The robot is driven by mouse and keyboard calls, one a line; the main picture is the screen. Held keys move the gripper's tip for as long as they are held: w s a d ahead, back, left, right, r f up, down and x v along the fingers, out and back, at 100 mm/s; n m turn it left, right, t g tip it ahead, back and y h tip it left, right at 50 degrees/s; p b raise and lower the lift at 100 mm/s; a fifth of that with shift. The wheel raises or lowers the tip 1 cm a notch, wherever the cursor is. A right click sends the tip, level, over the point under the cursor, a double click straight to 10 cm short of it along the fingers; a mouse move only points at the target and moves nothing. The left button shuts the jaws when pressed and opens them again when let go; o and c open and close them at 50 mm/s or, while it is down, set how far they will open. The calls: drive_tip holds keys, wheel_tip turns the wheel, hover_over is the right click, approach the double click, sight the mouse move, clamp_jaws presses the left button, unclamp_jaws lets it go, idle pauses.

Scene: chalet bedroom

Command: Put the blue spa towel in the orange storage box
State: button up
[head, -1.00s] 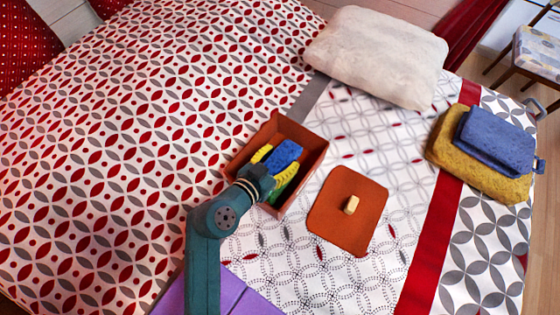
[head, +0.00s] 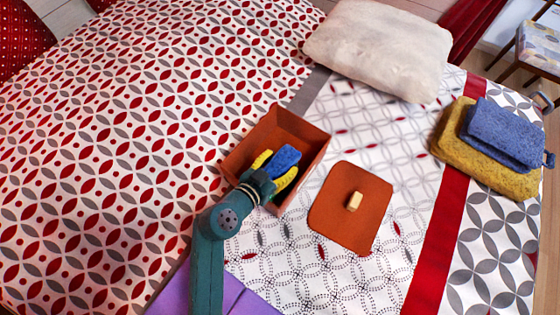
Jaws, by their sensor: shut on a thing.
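The orange storage box (head: 309,150) stands open on the bed, left of its lid. My gripper (head: 274,169) reaches into it from the front left. Its yellow fingers are shut on a small blue towel (head: 286,158), which I take as the blue spa towel. The towel is over or inside the box; I cannot tell whether it touches the floor of the box. My wrist and fingers hide the front left part of the box and the lower part of the towel.
The orange lid (head: 335,218) with a pale knob lies flat right of the box. A larger folded blue towel (head: 505,130) lies on a yellow one (head: 486,174) at the right. A cream pillow (head: 380,50) is behind. The patterned bed (head: 130,130) is clear at left.

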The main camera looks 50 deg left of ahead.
drive_tip(key=o, duration=1)
drive_tip(key=shift+c, duration=0.2)
drive_tip(key=shift+r+p, duration=0.35)
drive_tip(key=shift+p, duration=0.05)
drive_tip(key=shift+r+p, duration=0.6)
drive_tip(key=shift+p, duration=0.05)
drive_tip(key=p+v, duration=0.1)
drive_tip(key=v, duration=1)
drive_tip(key=shift+s+p, duration=0.4)
drive_tip(key=shift+s, duration=0.05)
drive_tip(key=shift+f, duration=0.15)
